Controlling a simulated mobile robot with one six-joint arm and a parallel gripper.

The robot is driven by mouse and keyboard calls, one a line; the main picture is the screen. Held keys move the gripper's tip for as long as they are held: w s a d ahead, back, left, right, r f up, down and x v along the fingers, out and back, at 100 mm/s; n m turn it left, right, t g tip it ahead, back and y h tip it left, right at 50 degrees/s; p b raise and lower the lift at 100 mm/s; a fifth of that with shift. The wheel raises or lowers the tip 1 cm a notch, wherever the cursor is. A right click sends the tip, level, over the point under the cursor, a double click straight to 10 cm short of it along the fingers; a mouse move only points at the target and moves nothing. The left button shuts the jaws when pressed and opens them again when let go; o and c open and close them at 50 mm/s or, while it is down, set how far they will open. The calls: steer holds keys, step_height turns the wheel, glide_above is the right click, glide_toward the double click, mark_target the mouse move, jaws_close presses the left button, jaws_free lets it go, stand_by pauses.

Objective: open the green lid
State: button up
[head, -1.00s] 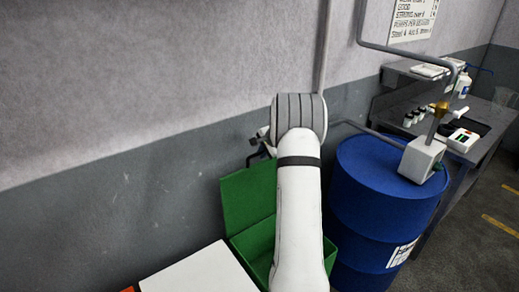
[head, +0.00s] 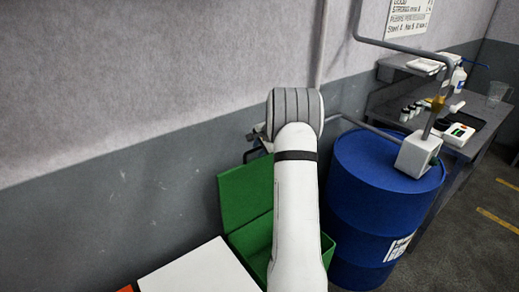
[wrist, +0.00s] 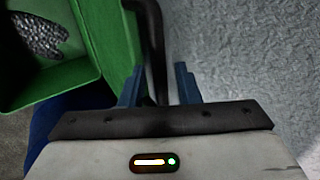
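The green lid (head: 247,192) stands raised, nearly upright, at the wall side of a green bin (head: 328,250). In the wrist view the lid (wrist: 113,40) is a green panel beside the open bin (wrist: 88,85), where dark speckled chips (wrist: 38,34) show. A black bar (wrist: 150,30), apparently the lid's handle, runs along its far side down toward my gripper. My gripper (wrist: 158,85) has its two blue fingers apart, with the bar's lower end between them, closer to the left finger. Whether they touch it is unclear. In the head view my arm hides much of the bin.
A blue drum (head: 376,215) with a grey pump unit (head: 418,155) stands close on the right of the bin. A white-topped box (head: 200,270) is at the left front. The grey wall (head: 110,200) is close behind the lid. A workbench (head: 478,115) is further right.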

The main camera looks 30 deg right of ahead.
steer(key=b+v, duration=0.1)
steer(key=v, duration=0.6)
steer(key=shift+s+r+b, duration=0.25)
steer(key=shift+b, duration=0.1)
steer(key=s+a+r+n+g, duration=0.1)
steer(key=s+a+r+n, duration=0.25)
steer(key=a, duration=0.35)
steer(key=s+a+r+n, duration=0.2)
steer(key=s+a, duration=0.2)
steer(key=a, duration=0.3)
steer(key=s+a+r+n+g, duration=0.1)
steer(key=s+a+r+n, duration=0.15)
steer(key=a, duration=0.45)
steer(key=s+a+n, duration=0.4)
steer(key=s+a, duration=0.2)
steer(key=s, duration=0.6)
steer(key=s+a+f+n+g, duration=0.1)
steer(key=s+a+n, duration=0.4)
steer(key=s, duration=0.8)
steer(key=shift+a+f, duration=0.35)
steer(key=shift+a, duration=0.5)
